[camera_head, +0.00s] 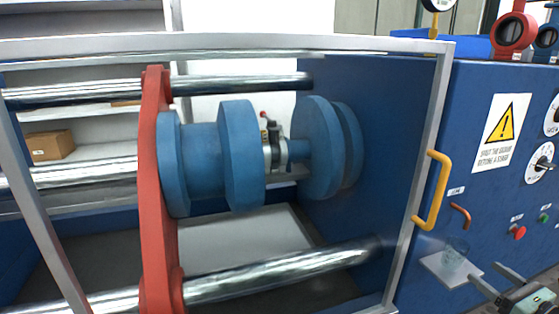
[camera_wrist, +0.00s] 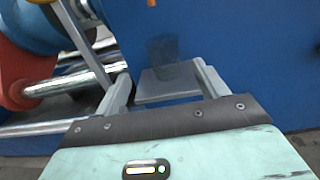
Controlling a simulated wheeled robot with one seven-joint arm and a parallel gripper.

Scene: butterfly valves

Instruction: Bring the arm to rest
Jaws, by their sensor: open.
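My gripper (camera_head: 484,271) is at the lower right of the head view, in front of the blue panel. Its two fingers are apart with nothing between them in contact. In the wrist view the open fingers of my gripper (camera_wrist: 163,72) point toward a small grey shelf (camera_wrist: 160,92) on the blue wall. A see-through glass (camera_wrist: 162,48) stands on that shelf, just beyond the fingertips. In the head view the glass (camera_head: 456,247) stands upright on the shelf (camera_head: 440,266), left of and beyond my gripper. Most of my arm is out of view.
A blue valve assembly (camera_head: 210,160) with a red flange (camera_head: 153,190) and steel bars sits behind a grey-framed door (camera_head: 425,130) with a yellow handle (camera_head: 433,190). Buttons, including a red one (camera_head: 517,232), are on the panel above my gripper.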

